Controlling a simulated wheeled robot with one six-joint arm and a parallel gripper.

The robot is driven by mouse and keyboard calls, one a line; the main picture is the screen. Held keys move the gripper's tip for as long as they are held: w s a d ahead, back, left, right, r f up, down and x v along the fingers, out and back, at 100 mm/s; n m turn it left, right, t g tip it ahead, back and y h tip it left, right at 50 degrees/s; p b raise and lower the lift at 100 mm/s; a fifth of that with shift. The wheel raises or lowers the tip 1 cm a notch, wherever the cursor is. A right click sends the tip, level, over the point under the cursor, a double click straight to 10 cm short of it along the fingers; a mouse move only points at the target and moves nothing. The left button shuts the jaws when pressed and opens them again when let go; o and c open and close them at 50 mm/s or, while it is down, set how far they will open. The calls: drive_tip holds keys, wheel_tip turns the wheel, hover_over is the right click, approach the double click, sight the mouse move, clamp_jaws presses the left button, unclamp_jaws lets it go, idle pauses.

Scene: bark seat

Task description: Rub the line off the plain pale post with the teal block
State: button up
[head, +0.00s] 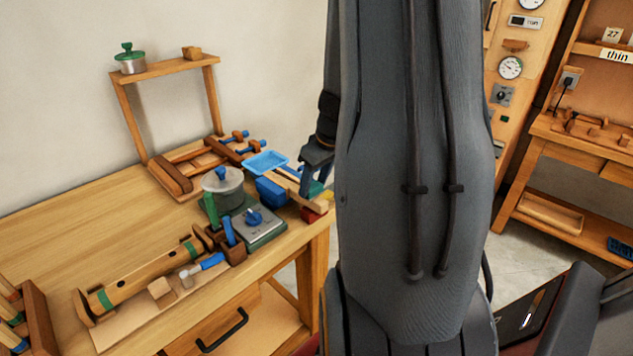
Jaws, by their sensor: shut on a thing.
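My gripper (314,184) shows partly at the left edge of my own arm, over the right end of the workbench. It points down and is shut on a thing. What shows of it between the fingers is small and bluish, in keeping with the teal block, but its outline is mostly hidden. I cannot make out the plain pale post or a line on it; my arm covers the middle of the view. Pale wood strips lie just left of the gripper, and I cannot tell whether it touches them.
The workbench (60,235) carries a blue tray (266,162), a grey pot (222,190), a scale with a blue knob (254,217), and a log with green bands (150,275). A wooden shelf frame (165,68) stands behind. The bench's left back is clear.

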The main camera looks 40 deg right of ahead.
drive_tip(key=shift+a+b, duration=0.3)
drive_tip(key=shift+a, duration=0.65)
drive_tip(key=shift+d+f+b, duration=0.2)
drive_tip(key=shift+d+b, duration=0.5)
drive_tip(key=shift+d, duration=0.8)
drive_tip(key=shift+a, duration=0.15)
drive_tip(key=shift+s+a+r+b, duration=0.1)
drive_tip(key=shift+a+b, duration=0.2)
drive_tip(key=shift+a, duration=1.1)
drive_tip(key=shift+d+r+b, duration=0.1)
drive_tip(key=shift+d+b, duration=0.3)
drive_tip(key=shift+d, duration=1.2)
drive_tip(key=shift+r, duration=0.2)
drive_tip(key=shift+w+r+p, duration=0.2)
drive_tip(key=shift+r+p, duration=0.9)
drive_tip(key=shift+r, duration=0.35)
drive_tip(key=shift+w+r+p, duration=0.15)
drive_tip(key=shift+r+p, duration=0.9)
drive_tip(key=shift+r, duration=0.35)
